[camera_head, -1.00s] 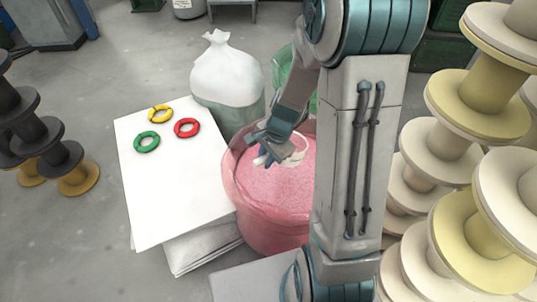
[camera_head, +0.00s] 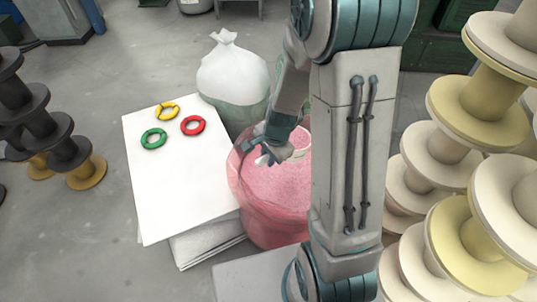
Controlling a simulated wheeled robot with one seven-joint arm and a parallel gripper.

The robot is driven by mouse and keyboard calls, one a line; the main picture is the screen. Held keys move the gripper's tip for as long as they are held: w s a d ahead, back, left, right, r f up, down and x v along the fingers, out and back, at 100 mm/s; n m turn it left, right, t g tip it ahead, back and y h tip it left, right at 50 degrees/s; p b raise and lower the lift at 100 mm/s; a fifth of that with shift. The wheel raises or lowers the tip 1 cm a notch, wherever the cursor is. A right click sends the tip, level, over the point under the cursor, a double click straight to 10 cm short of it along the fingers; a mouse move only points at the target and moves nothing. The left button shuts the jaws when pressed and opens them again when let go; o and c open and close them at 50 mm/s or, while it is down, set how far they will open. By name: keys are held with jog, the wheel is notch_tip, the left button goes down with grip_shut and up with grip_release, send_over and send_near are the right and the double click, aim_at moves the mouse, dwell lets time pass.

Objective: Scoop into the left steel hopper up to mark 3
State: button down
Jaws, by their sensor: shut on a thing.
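A large translucent red tub (camera_head: 262,222) full of pink granules (camera_head: 282,185) stands left of my arm. No steel hopper or level mark can be made out in this view.
A white-topped stack (camera_head: 185,205) left of the tub carries yellow (camera_head: 167,111), red (camera_head: 193,125) and green rings (camera_head: 153,138). A tied white bag (camera_head: 232,75) stands behind. Cream spools (camera_head: 440,140) crowd the right, dark spools (camera_head: 62,152) the left. Floor is clear at lower left.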

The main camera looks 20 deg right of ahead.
jog(key=shift+r+h+p, duration=0.5)
jog(key=shift+r+p, duration=0.45)
jog(key=shift+p, duration=0.6)
jog(key=shift+t, duration=0.3)
